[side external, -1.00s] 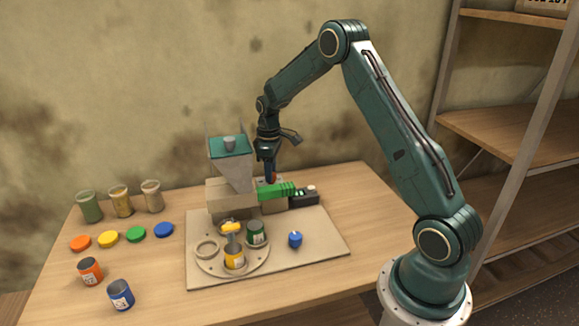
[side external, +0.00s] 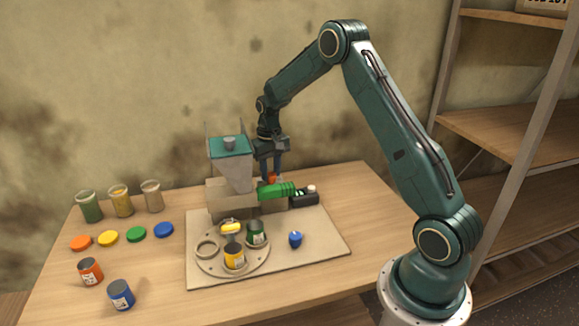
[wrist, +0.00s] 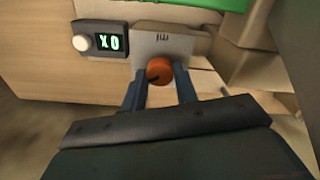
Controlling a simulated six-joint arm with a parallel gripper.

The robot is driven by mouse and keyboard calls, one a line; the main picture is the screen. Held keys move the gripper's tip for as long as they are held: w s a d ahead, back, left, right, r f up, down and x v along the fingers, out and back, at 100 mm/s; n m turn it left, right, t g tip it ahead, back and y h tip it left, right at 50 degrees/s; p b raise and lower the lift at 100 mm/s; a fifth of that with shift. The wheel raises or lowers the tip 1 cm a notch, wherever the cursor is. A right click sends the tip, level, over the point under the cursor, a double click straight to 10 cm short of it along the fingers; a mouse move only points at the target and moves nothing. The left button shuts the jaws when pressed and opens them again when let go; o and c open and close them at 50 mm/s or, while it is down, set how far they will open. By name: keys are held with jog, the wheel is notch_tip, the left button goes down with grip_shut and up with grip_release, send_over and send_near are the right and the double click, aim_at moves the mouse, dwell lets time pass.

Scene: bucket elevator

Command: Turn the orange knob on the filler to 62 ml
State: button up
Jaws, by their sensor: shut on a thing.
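The orange knob (wrist: 159,71) sits on a pale plate (wrist: 165,45) marked "ml", which appears upside down in the wrist view. A dark pointer line on the knob points to the lower left there. My gripper (wrist: 160,80) has its two blue fingers shut on the knob, one at each side. The filler (side external: 232,175) has a grey hopper with a teal top. No scale numbers are readable around the knob.
A black box with a white button (wrist: 83,43) and lit green characters, like "XO", is beside the knob plate. A turntable (side external: 210,265) holds jars. Lids and jars stand at left; the table's right is clear.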

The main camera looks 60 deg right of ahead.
aim_at(270, 173)
dwell(0.3)
jog(key=o, duration=1)
notch_tip(270, 173, up, 14)
jog(key=shift+f, duration=0.1)
dwell(0.3)
